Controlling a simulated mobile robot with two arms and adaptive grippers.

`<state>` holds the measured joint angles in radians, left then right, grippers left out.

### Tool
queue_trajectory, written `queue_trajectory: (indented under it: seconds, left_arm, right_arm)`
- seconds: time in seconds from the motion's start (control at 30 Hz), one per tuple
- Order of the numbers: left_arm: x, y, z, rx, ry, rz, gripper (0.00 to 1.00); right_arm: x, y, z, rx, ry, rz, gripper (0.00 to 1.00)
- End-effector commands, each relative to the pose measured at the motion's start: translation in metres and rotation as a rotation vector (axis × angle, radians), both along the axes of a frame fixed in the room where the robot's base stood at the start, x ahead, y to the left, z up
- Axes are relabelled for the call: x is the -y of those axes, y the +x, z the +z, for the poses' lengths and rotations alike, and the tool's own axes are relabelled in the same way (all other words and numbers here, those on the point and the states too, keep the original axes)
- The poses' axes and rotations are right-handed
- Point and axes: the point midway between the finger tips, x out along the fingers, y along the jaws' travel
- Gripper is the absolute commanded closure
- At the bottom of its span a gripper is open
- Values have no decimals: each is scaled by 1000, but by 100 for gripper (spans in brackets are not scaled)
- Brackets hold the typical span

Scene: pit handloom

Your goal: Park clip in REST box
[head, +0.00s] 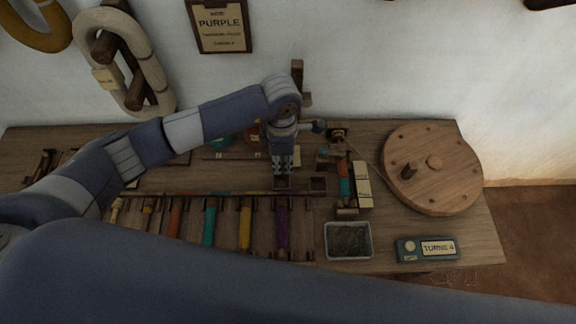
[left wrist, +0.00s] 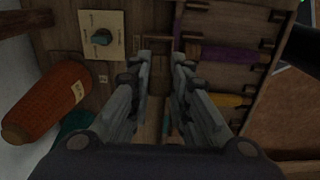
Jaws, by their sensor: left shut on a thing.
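My left gripper (head: 283,166) points down over the back middle of the wooden table. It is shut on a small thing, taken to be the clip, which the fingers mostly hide. In the left wrist view the two grey fingers of my left gripper (left wrist: 161,62) stand with a narrow gap between their tips. I can read no REST label on either. My right gripper is not in view.
Coloured bobbins, among them a purple one (head: 282,228), lie in a rack in front. An orange cone (left wrist: 48,100) stands near the gripper. A round wooden wheel (head: 432,195), a grey tray (head: 348,256) and a TURNS counter (head: 426,249) fill the right side.

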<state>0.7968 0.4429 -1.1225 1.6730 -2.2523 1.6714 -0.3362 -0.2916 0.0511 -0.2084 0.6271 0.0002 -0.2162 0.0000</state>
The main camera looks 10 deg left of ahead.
Motion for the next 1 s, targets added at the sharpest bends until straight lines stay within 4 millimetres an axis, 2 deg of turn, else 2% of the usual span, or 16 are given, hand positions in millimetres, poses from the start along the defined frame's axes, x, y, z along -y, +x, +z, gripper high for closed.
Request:
queue_trajectory:
  seconds: [0.3,0.43,0.6,0.8,1.0]
  left_arm:
    - [-3,2,-9,-5,2,-3,98]
    - [-3,2,-19,-5,1,-3,98]
    - [-3,2,-35,-4,1,-4,98]
    - [-3,2,-55,-5,1,-3,98]
    - [-3,3,-76,-4,2,-3,98]
  right_arm:
    - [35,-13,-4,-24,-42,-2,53]
    - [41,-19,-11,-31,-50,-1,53]
    - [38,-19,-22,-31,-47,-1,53]
    - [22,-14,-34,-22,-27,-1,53]
    - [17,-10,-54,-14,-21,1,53]
